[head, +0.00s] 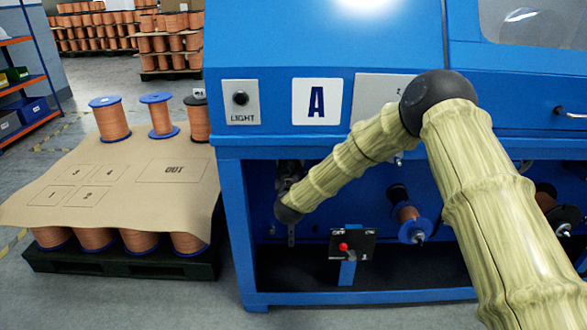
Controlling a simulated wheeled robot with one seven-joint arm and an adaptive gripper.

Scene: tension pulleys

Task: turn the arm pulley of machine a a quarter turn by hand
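Machine A is the blue cabinet (265,60) with a white plate marked "A" (316,101) on its front. My arm, in a pale ribbed cover, reaches from the lower right over a dark elbow and down left into the machine's open bay. Its dark wrist end is at the bay's left side. A small dark grey shape (289,170) just above the wrist seems to be my gripper, but its fingers cannot be made out. The arm pulley cannot be told apart there; dark parts and my wrist crowd that corner. Whether the gripper touches anything is unclear.
A small dark panel with a red-knobbed lever (346,247) stands low in the bay. A blue-flanged copper spool (408,214) is right of it. A shelf rack (30,75) is farther left.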

